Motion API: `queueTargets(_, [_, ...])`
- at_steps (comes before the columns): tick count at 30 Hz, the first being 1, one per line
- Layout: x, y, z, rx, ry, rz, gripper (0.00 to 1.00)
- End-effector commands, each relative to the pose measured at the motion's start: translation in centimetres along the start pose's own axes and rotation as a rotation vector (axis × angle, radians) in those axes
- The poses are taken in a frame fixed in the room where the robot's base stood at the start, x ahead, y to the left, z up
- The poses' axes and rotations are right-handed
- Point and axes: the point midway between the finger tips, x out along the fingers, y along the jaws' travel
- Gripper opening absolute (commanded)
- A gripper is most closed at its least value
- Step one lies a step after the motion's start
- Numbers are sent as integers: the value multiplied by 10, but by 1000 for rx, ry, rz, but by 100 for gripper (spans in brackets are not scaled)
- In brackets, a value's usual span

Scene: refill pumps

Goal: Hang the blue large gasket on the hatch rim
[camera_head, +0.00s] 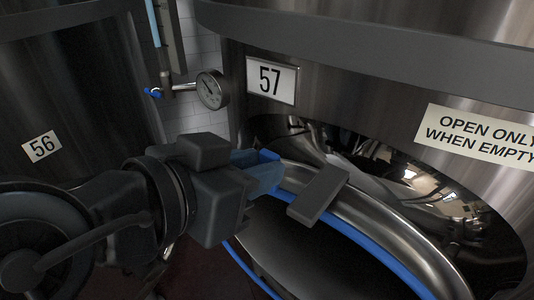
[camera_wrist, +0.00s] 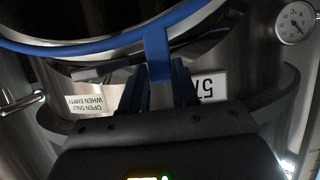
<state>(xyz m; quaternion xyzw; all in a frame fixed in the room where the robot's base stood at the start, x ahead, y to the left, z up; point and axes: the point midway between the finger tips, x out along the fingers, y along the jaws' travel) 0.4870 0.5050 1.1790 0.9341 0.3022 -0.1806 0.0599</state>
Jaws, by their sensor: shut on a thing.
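The blue large gasket (camera_head: 372,245) is a thin blue ring. In the head view it runs along the lower edge of the shiny metal hatch rim (camera_head: 420,232), with another stretch low at centre. I cannot tell whether it rests on the rim or is just in front. My gripper (camera_head: 268,172) is at the rim's upper left, its blue fingers shut on the gasket's tab. In the wrist view the gasket (camera_wrist: 90,47) arcs across the top, and its tab drops between the fingers of my gripper (camera_wrist: 158,82). The ring's lower part is out of view.
A grey handle-like block (camera_head: 318,195) lies across the rim just right of my gripper. Tank 57 carries a number plate (camera_head: 271,80) and a warning sign (camera_head: 480,135). A gauge (camera_head: 211,89) and blue-handled valve (camera_head: 154,92) are between the tanks.

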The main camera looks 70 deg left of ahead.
Motion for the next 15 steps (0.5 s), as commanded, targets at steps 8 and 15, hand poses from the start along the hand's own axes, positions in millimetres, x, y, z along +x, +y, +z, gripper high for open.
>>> queueTargets(8, [4,0,-2,0,2,0,0])
queueTargets(15, [12,0,-5,1,2,0,0])
